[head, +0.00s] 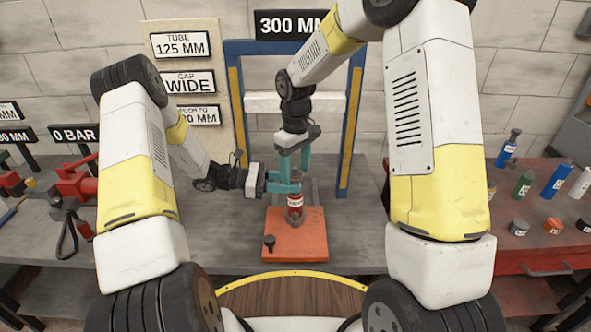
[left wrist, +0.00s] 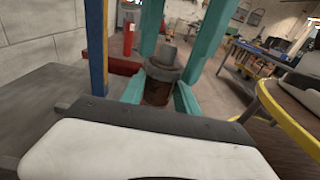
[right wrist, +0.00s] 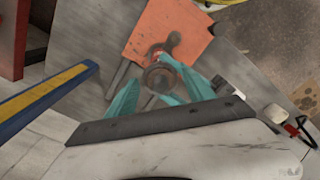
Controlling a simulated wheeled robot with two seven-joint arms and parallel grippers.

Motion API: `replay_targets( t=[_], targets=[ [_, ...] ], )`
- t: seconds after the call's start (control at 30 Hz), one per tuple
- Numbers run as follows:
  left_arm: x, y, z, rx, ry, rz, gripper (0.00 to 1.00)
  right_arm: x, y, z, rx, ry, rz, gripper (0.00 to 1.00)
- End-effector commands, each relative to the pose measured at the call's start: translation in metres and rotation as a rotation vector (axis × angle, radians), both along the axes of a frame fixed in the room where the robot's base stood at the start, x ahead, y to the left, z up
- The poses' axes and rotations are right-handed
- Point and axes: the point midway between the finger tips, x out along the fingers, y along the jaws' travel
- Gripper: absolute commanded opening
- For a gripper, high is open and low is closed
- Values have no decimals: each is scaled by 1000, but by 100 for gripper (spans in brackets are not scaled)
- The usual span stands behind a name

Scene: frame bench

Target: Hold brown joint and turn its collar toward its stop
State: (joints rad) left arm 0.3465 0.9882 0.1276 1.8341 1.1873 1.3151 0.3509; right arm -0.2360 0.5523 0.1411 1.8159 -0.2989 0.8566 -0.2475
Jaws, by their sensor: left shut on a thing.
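The brown joint (head: 295,204), a short upright cylinder with a pale label, stands over the orange board (head: 305,245). Its grey collar (left wrist: 164,70) sits on top of the brown body (left wrist: 157,92) in the left wrist view; the collar (right wrist: 158,77) also shows from above in the right wrist view. My left gripper (head: 284,182) reaches in from the left and is shut on the joint's body. My right gripper (head: 295,168) points down from above; its fingers stand apart on either side of the collar. Contact there cannot be made out.
A dark knob (head: 269,242) stands at the board's front left. A blue and yellow frame (head: 236,125) with a white crossbar (head: 262,103) stands behind. Red tools (head: 75,185) lie at left. Bottles and small pots (head: 522,183) stand on the right bench.

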Motion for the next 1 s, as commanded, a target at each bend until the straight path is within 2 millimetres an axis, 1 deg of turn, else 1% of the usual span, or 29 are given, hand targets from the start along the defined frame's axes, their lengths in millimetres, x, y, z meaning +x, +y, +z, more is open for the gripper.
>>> replay_targets(
  t=[0.33, 0.47, 0.57, 0.8, 0.9, 1.0],
  targets=[
    [0, 1, -1, 2, 1, 1, 14, 0, 0, 0, 1, 1, 0, 70],
    [0, 1, -1, 2, 1, 1, 14, 1, 1, 10, 1, -3, 0, 70],
    [0, 1, -1, 2, 1, 1, 14, 1, 1, 27, 2, -5, 0, 70],
    [0, 0, -1, 2, 1, 0, 14, 1, 0, 79, 2, -5, -1, 70],
    [0, 0, -1, 2, 1, 0, 14, 1, 0, 97, 1, -3, 0, 70],
    [0, 0, -1, 2, 1, 0, 14, 0, 0, 109, 1, -1, 0, 70]
  ],
)
